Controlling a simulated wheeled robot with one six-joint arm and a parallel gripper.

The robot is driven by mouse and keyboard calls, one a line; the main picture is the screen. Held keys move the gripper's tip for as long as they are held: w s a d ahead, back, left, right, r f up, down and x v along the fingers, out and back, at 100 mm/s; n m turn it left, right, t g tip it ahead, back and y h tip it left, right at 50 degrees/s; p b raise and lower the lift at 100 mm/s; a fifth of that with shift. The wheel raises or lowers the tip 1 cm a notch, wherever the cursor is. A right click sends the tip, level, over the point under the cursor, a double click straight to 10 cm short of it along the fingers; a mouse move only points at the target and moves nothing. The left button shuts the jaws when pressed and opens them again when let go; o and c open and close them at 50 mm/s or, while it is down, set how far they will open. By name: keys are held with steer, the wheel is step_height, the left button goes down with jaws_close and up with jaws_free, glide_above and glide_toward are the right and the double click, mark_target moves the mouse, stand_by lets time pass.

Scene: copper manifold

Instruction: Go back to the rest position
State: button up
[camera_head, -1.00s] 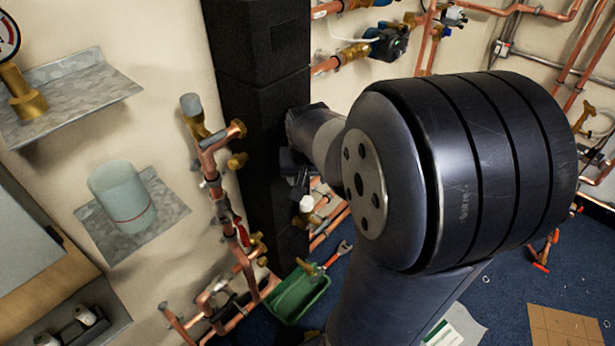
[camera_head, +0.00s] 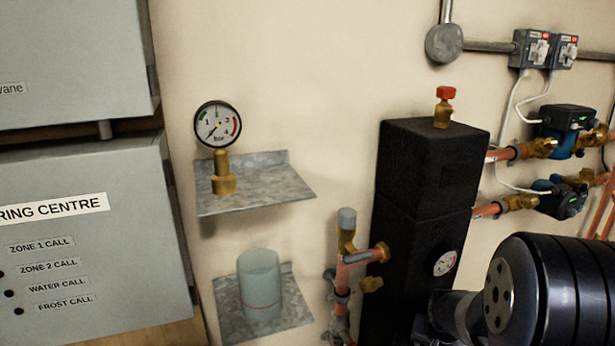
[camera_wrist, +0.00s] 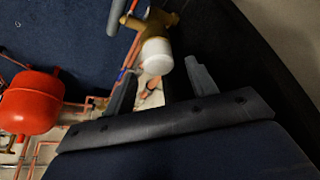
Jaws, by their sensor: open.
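My gripper (camera_wrist: 161,72) is open in the wrist view, its two dark fingers spread apart. A white cap (camera_wrist: 155,55) on a brass valve (camera_wrist: 150,24) shows between and beyond the fingertips; I cannot tell whether they touch it. In the head view my arm fills the lower right corner, close in front of the black insulated column (camera_head: 418,225). The gripper's fingers cannot be made out there.
A pressure gauge (camera_head: 218,125) stands on an upper metal shelf (camera_head: 270,190). A translucent cup (camera_head: 259,285) stands on a lower shelf (camera_head: 298,312). Copper pipework (camera_head: 343,280) runs beside the column. A red vessel (camera_wrist: 30,103) is at left in the wrist view.

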steer(key=shift+f, duration=0.45)
steer(key=shift+r, duration=0.55)
steer(key=shift+f, duration=0.1)
